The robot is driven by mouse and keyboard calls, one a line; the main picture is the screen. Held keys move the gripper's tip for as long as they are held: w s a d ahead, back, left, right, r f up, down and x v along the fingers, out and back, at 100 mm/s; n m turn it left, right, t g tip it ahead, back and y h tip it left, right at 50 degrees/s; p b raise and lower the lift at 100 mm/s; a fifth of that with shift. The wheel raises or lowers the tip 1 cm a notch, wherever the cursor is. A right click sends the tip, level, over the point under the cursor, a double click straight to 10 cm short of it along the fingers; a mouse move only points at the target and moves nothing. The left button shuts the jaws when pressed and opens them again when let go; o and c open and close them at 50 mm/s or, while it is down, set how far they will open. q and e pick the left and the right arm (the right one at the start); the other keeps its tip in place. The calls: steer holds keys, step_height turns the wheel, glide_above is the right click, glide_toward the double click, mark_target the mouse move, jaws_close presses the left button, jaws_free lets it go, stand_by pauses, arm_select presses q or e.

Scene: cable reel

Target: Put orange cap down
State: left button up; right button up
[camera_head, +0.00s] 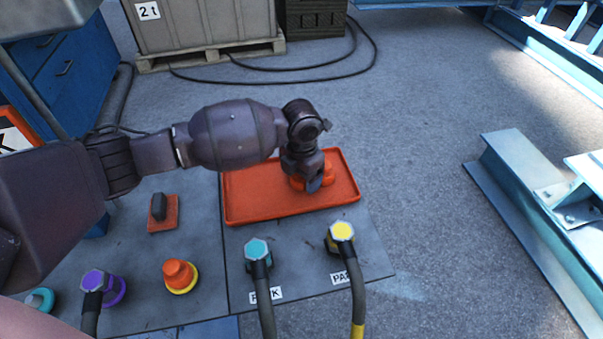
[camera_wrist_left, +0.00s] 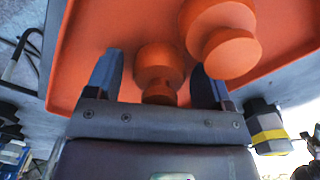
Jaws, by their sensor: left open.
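Two orange caps stand in the shallow orange tray (camera_head: 255,185) in the head view, partly hidden by my left gripper (camera_head: 314,184). In the left wrist view, one orange cap (camera_wrist_left: 158,72) is between the two fingers of my left gripper (camera_wrist_left: 155,82). The fingers are apart, with a gap on each side of this cap. The other orange cap (camera_wrist_left: 222,38) is just beside it, past the right finger, and also lies over the tray floor (camera_wrist_left: 110,25). My right gripper is not in view.
A teal-topped plug (camera_head: 257,250) and a yellow-topped plug (camera_head: 341,233) stand in front of the tray with cables. To the left are a purple plug (camera_head: 97,283), an orange knob in a yellow ring (camera_head: 179,275) and a small block (camera_head: 160,210). Blue steel beams (camera_head: 530,215) lie right.

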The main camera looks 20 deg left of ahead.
arm_select(q)
step_height(320, 180, up, 12)
steer(key=p, duration=0.3)
steer(key=shift+f, duration=0.25)
steer(key=shift+r, duration=0.4)
arm_select(e)
steer(key=shift+s+d+m, duration=0.4)
steer(key=shift+s+m, duration=0.1)
steer(key=shift+s, duration=0.35)
steer(key=shift+w+r, duration=0.2)
steer(key=shift+w, duration=0.1)
